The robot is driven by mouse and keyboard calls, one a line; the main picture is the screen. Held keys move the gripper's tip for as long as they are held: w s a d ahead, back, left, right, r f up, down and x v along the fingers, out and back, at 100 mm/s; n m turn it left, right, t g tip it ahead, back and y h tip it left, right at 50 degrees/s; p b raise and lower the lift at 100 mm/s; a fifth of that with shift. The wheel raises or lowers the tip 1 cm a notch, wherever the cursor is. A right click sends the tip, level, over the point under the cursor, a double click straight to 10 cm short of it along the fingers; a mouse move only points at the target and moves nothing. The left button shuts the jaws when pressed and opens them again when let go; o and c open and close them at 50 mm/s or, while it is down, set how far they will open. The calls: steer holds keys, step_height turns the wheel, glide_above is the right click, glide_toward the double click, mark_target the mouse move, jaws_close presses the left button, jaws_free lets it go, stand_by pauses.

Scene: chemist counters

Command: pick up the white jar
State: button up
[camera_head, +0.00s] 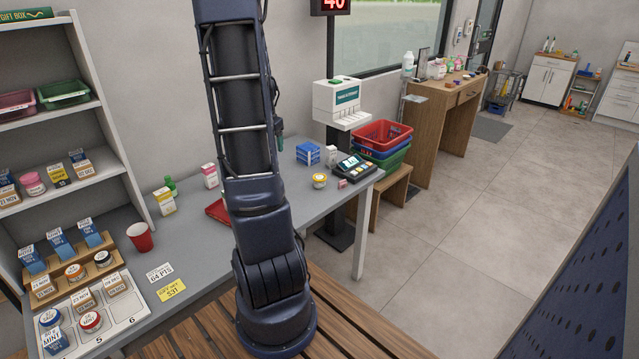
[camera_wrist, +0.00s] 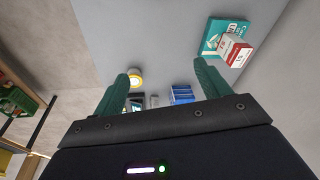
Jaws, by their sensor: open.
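A small round white jar (camera_head: 320,181) with a yellow band stands upright on the grey counter in the head view, left of the card terminal. A round yellow-and-white jar, seemingly the same one, shows in the wrist view (camera_wrist: 135,77), right beside the left fingertip in the picture. My gripper (camera_wrist: 161,70) is open, with two green fingers spread apart and nothing held between them. I cannot tell its exact distance from the jar. In the head view my arm hides most of the gripper; only a bit of green finger shows.
The card terminal (camera_head: 354,168), blue boxes (camera_head: 308,153) and a small box (camera_head: 341,184) stand near the jar. A red tray (camera_head: 217,211) is partly behind my arm. A teal box (camera_wrist: 222,32) and a white-red box (camera_wrist: 235,50) show in the wrist view. Stacked baskets (camera_head: 382,136) stand beyond the counter.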

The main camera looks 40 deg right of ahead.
steer(key=s+d+f+m+g, duration=0.1)
steer(key=d+f+m, duration=0.2)
steer(key=d+f, duration=0.45)
steer(key=m+g+h, duration=0.1)
steer(key=m, duration=0.1)
glide_toward(319, 177)
steer(key=shift+f, duration=0.3)
steer(key=shift+x, duration=5.4)
steer(key=shift+r, duration=0.1)
steer(key=c, duration=0.9)
